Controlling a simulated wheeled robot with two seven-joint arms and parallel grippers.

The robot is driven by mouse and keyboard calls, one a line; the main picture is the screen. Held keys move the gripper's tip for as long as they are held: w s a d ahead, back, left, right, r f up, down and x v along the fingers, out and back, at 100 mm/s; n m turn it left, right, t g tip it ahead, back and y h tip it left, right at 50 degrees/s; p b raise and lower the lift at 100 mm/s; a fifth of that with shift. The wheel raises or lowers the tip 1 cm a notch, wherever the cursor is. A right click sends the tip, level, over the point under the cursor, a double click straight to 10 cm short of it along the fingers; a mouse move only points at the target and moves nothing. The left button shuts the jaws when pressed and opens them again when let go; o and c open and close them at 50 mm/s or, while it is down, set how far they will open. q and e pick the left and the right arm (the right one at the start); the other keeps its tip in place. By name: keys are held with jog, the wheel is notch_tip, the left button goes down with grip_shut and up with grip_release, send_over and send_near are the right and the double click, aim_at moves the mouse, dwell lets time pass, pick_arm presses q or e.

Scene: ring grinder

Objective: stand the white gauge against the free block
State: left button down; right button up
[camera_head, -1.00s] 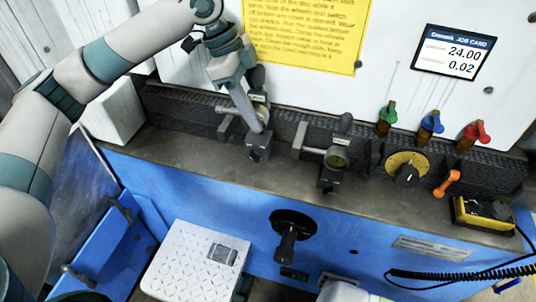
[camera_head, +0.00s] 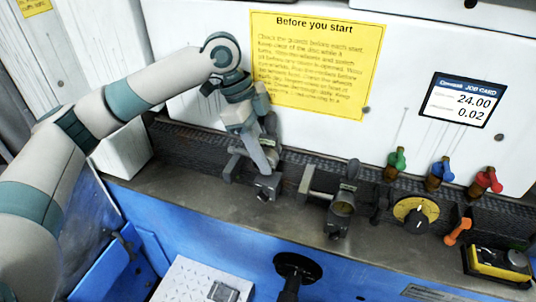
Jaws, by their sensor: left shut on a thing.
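My left gripper (camera_head: 266,163) reaches down from the upper left to the left dark block fixture (camera_head: 267,186) on the grey ledge. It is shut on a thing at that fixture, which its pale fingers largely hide. I cannot tell whether this is the white gauge. A second dark block fixture (camera_head: 340,212) stands to the right, with a round ring-like part and a grey knob, and no gripper touches it. I cannot tell which block is the free one. My right gripper is not in view.
Green (camera_head: 396,160), blue (camera_head: 440,172) and red (camera_head: 487,181) valves line the back right. A yellow dial (camera_head: 415,213), an orange lever (camera_head: 457,231) and a yellow-black box (camera_head: 500,262) stand below them. A white patterned panel (camera_head: 190,283) lies in front.

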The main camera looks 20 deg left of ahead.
aim_at(270, 179)
pick_arm(q)
jog(key=shift+f+p, duration=0.35)
jog(key=shift+f, duration=1.35)
jog(key=shift+f+p, duration=0.55)
jog(key=shift+f, duration=1.35)
jog(key=c, duration=0.8)
grip_release()
jog(key=shift+f, duration=0.2)
jog(key=shift+c, duration=0.2)
jog(key=shift+s, duration=0.1)
jog(key=shift+r, duration=0.2)
jog(key=b+v, duration=0.2)
jog(key=v, duration=1)
jog(key=shift+b, duration=0.35)
jog(key=shift+d, duration=0.1)
